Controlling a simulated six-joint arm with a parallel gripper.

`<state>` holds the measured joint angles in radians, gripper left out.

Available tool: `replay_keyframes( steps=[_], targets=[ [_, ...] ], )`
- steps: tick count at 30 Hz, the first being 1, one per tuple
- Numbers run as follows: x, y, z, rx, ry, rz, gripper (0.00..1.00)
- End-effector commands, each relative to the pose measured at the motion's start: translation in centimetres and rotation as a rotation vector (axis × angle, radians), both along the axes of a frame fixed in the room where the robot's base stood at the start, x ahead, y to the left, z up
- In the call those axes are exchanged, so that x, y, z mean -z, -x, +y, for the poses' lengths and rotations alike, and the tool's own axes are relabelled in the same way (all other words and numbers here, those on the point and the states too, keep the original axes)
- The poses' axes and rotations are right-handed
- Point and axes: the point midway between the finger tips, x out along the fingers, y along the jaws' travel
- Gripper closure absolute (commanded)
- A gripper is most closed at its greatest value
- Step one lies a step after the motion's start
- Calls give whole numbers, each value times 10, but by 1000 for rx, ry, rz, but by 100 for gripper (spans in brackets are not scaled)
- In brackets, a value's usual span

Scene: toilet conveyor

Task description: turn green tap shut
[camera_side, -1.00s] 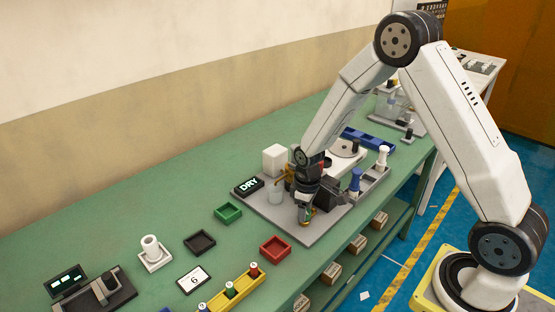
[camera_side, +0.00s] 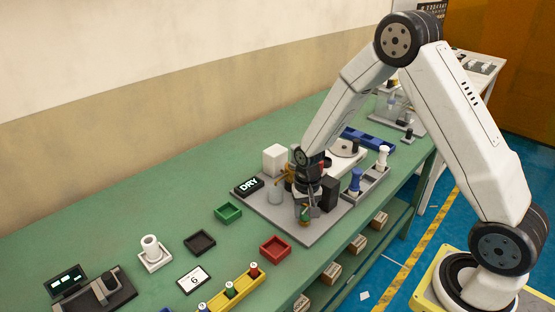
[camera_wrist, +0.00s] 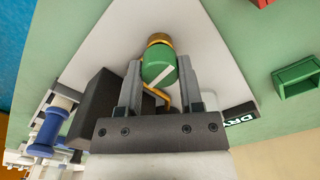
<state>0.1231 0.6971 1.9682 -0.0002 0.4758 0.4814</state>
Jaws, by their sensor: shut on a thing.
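The green tap (camera_wrist: 160,66) is a round green knob with a white bar mark, on a brass body. In the wrist view the white bar lies slanted. My gripper (camera_wrist: 158,82) has its two fingers on either side of the knob and is shut on it. In the side view the green tap (camera_side: 305,214) shows small at the tips of my gripper (camera_side: 307,208), above the grey plate (camera_side: 290,239). A thin brass pipe runs from the tap between my fingers in the wrist view. Part of the knob is hidden in the side view.
Red (camera_side: 275,248) and green (camera_side: 228,213) trays lie on the bench nearby.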

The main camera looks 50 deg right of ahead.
Motion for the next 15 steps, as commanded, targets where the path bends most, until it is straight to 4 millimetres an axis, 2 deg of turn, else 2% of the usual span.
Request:
replay_keyframes(
  steps=[6, 15],
  targets=[
    [1, 1, 0, 129, 0, 4, 100],
    [1, 1, 0, 196, -1, 4, 100]
  ],
)
